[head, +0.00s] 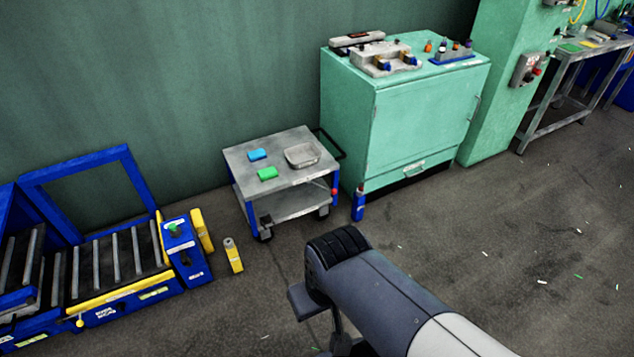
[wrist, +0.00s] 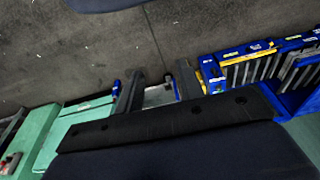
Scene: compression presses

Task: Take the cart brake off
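The cart (head: 240,160) stands against the green wall in the head view, with a grey top, a lower shelf, blue legs and a dark handle at its right end. A small red knob (head: 334,191) shows at its front right leg; I cannot tell whether it is the brake. In the wrist view part of the cart (wrist: 158,96) shows between the fingers, well beyond them. My gripper (wrist: 160,72) is open and empty, its two dark fingers apart. The head view shows my arm, but I cannot make out the fingers there.
On the cart lie a blue block (head: 257,155), a green block (head: 267,174) and a metal tray (head: 302,155). A roller conveyor (head: 110,262) is left. The floor in front is mostly clear.

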